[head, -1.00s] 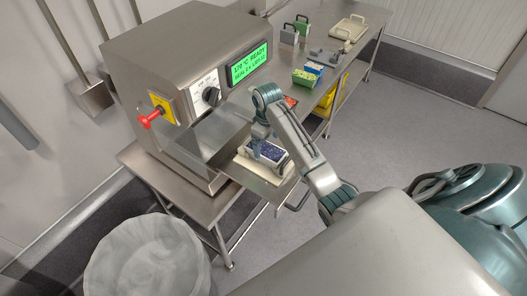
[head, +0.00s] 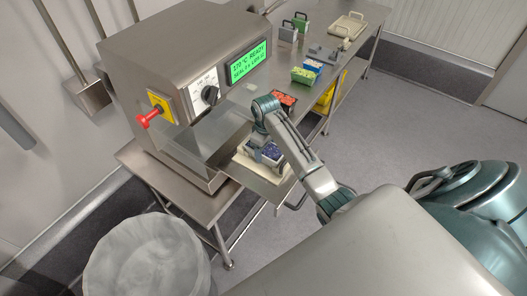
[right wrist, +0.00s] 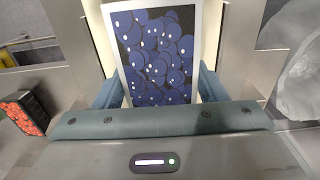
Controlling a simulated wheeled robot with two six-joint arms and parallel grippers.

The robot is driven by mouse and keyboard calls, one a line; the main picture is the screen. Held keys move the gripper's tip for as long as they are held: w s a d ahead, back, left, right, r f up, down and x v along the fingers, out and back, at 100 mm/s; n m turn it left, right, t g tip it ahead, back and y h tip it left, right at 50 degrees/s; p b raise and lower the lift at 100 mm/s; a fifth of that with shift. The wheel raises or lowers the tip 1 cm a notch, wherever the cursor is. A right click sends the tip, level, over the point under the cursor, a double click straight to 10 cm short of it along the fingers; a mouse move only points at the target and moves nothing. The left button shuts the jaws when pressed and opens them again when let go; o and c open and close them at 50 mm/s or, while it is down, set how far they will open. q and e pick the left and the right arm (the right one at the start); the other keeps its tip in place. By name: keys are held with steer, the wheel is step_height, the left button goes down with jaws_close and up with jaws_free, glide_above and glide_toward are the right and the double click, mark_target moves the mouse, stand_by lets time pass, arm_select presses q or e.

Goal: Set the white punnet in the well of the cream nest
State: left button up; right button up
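The white punnet (right wrist: 198,20) is full of dark blue berries. It also shows under my right wrist in the head view (head: 270,152). My right gripper (right wrist: 160,92) has one finger along each side of the punnet and is shut on it. The cream nest (head: 246,166) lies on the metal shelf in front of the sealing machine, directly under and around the punnet. Its pale edge shows beside the punnet in the wrist view (right wrist: 209,35). The well is hidden by the punnet, so I cannot tell whether the punnet rests on its floor. My left gripper is out of view.
The sealing machine (head: 170,70) with a green display stands to the left. A punnet of red fruit (head: 284,98), a green one (head: 303,76) and a blue one (head: 314,66) stand along the bench behind. A lined bin (head: 150,262) is at the front left.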

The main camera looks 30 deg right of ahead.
steer(key=c, duration=0.3)
steer(key=o, duration=0.5)
steer(key=c, duration=0.8)
steer(key=shift+o, duration=0.2)
steer(key=shift+r, duration=0.1)
steer(key=shift+r, duration=0.1)
steer(key=shift+r, duration=1.3)
steer(key=shift+r, duration=1.5)
